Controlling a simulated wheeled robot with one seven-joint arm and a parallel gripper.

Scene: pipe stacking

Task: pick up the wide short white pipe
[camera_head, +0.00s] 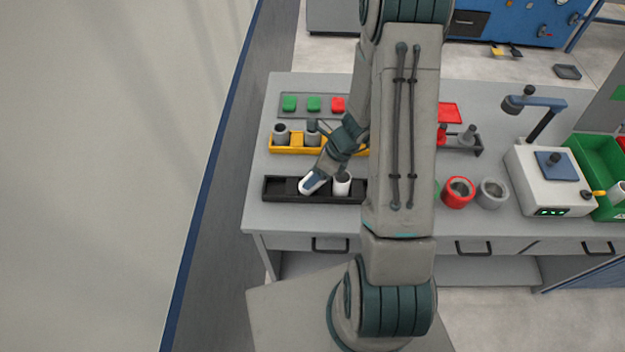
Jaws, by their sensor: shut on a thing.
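My gripper (314,180) reaches down over the long black tray (276,188) at the front left of the table. It is shut on a white pipe (308,187), of which only a white edge shows around the blue-grey finger. The finger hides most of this pipe, so its width and height are hard to tell. It is at the tray's middle, and I cannot tell whether it touches the tray floor. Another white pipe (343,186) stands upright in the tray just to the right, close to my gripper. My arm covers the tray's right end.
A yellow tray (284,150) with grey pipes lies behind the black tray. A grey panel with green and red blocks (313,103) is farther back. A red ring (458,193), a grey ring (492,194), a white machine (548,182) and a green bin (597,160) stand to the right.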

